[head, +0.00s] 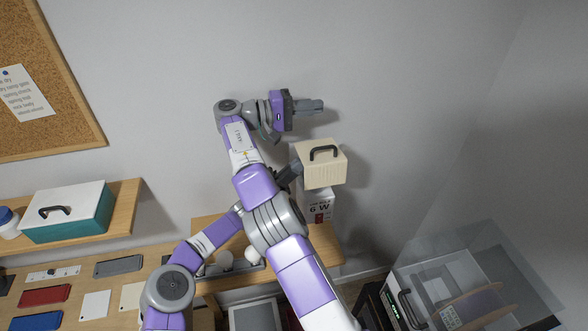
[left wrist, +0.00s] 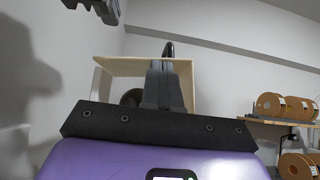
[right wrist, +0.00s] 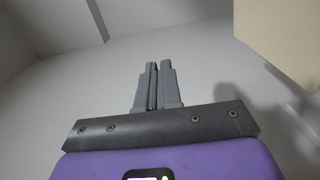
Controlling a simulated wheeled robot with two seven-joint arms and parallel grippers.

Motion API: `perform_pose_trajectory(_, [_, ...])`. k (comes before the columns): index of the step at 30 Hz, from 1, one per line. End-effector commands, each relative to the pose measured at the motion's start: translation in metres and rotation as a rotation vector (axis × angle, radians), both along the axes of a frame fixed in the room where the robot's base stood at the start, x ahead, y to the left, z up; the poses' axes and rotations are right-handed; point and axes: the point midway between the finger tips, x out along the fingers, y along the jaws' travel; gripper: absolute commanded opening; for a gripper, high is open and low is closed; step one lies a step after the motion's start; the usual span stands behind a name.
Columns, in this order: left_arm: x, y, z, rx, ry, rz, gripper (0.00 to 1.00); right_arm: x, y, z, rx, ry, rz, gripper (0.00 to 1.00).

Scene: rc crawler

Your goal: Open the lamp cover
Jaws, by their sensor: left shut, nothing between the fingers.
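A cream box-shaped cover (head: 322,168) with a black handle (head: 323,153) on top sits above a white box (head: 318,205) marked "6 W". I take it for the lamp cover. My left gripper (head: 292,170) is shut and empty at the cover's left side, partly hidden by my arm. In the left wrist view its fingertips (left wrist: 166,65) stand in front of the cream cover (left wrist: 112,67), and a dark rounded shape shows beneath; contact cannot be told. My right gripper (head: 310,106) looks shut and empty, above the cover near the wall; its fingers (right wrist: 158,68) lie close together.
A shelf at left holds a teal box (head: 75,225) with a white lid. The wooden worktop carries a red case (head: 44,295) and several flat items. A transparent-sided machine (head: 445,285) stands at lower right. Orange spools (left wrist: 270,105) sit on a rack. My arms cross the centre.

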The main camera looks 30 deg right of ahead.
Motion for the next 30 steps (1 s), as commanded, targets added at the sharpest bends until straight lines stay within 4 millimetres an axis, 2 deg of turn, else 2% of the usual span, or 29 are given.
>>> perform_pose_trajectory(1, [-0.001, 0.0, 0.0, 0.0, -0.001, -0.001, 0.0, 0.0, 0.0, 0.0, 0.0, 0.0, 0.0, 0.13])
perform_pose_trajectory(6, [-0.001, -0.001, 0.0, 0.0, 0.0, -0.001, 0.0, 0.0, 0.0, 0.0, 0.0, 0.0, 0.0, 0.36])
perform_pose_trajectory(14, [-0.001, -0.001, 0.0, 0.0, -0.001, -0.002, 0.0, -0.001, -0.002, 0.0, 0.002, 0.0, -0.003, 0.36])
perform_pose_trajectory(17, [-0.001, -0.001, 0.0, 0.0, -0.001, -0.002, 0.0, -0.007, -0.02, -0.002, 0.018, -0.007, -0.029, 0.36])
perform_pose_trajectory(20, [-0.001, -0.001, 0.0, 0.0, -0.001, -0.002, 0.0, -0.026, -0.063, -0.007, 0.061, -0.026, -0.094, 0.36])
perform_pose_trajectory(23, [-0.001, -0.001, 0.0, 0.0, 0.0, -0.001, 0.0, -0.063, -0.127, -0.017, 0.128, -0.067, -0.196, 0.36])
perform_pose_trajectory(24, [-0.001, -0.001, 0.0, 0.0, 0.0, -0.001, 0.0, -0.083, -0.154, -0.022, 0.155, -0.091, -0.246, 0.36])
perform_pose_trajectory(26, [-0.001, -0.001, 0.0, 0.0, 0.0, -0.001, 0.0, -0.117, -0.193, -0.031, 0.2, -0.13, -0.32, 0.36])
perform_pose_trajectory(27, [-0.001, -0.001, 0.0, 0.0, 0.0, -0.001, 0.0, -0.141, -0.216, -0.038, 0.229, -0.157, -0.369, 0.36])
perform_pose_trajectory(29, [-0.001, -0.001, 0.0, 0.001, 0.0, -0.001, 0.0, -0.179, -0.247, -0.052, 0.272, -0.197, -0.437, 0.36])
perform_pose_trajectory(30, [-0.001, -0.001, 0.0, 0.001, 0.0, -0.001, 0.0, -0.198, -0.263, -0.065, 0.303, -0.217, -0.464, 0.36])
